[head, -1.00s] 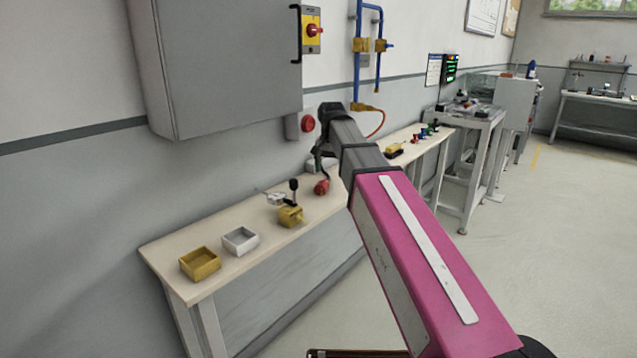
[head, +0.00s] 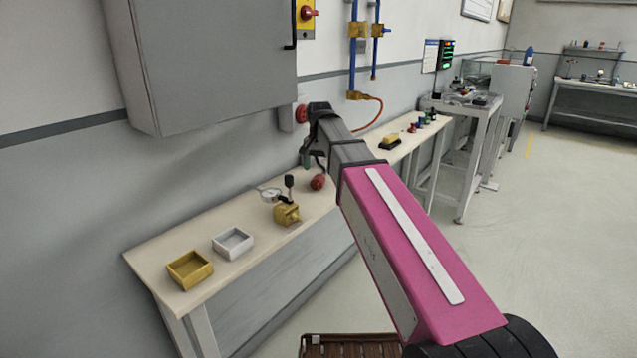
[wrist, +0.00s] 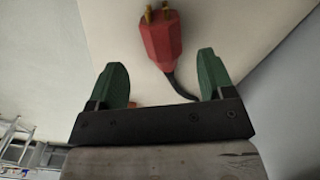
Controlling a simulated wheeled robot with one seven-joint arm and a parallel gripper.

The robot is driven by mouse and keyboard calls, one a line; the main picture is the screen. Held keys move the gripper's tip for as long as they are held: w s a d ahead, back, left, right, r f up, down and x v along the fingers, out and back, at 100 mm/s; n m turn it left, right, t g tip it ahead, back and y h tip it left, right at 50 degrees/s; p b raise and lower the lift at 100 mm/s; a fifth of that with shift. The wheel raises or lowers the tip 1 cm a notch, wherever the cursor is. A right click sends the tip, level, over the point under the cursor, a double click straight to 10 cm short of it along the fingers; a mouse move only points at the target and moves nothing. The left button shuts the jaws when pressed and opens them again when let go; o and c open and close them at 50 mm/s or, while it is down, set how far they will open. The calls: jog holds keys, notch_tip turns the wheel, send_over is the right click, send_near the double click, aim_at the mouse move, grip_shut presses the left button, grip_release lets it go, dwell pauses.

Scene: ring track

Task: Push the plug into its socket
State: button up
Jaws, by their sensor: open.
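The red plug (head: 318,182) lies on the wall bench, with a dark cord. In the wrist view the plug (wrist: 160,38) shows its brass-coloured prongs at the top of the picture. My gripper (head: 307,158) hangs above the bench near the plug. In the wrist view my gripper (wrist: 160,60) is open, its two green fingers spread wide with nothing between their pads; the plug appears just beyond the fingertips. A round red socket (head: 302,113) sits on a grey wall box beside my wrist, which partly covers that area.
The bench (head: 150,262) also bears a yellow tray (head: 190,270), a white tray (head: 233,243), a gauge (head: 270,194) and a yellow valve-like block (head: 287,214). A grey cabinet (head: 205,60) hangs above. The floor at right (head: 540,230) is clear.

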aim_at(318, 176)
jog(key=f, duration=0.5)
jog(key=shift+a, duration=0.2)
jog(key=c, duration=1.1)
jog(key=shift+w, duration=0.1)
jog(key=shift+r, duration=0.1)
notch_tip(318, 176, up, 10)
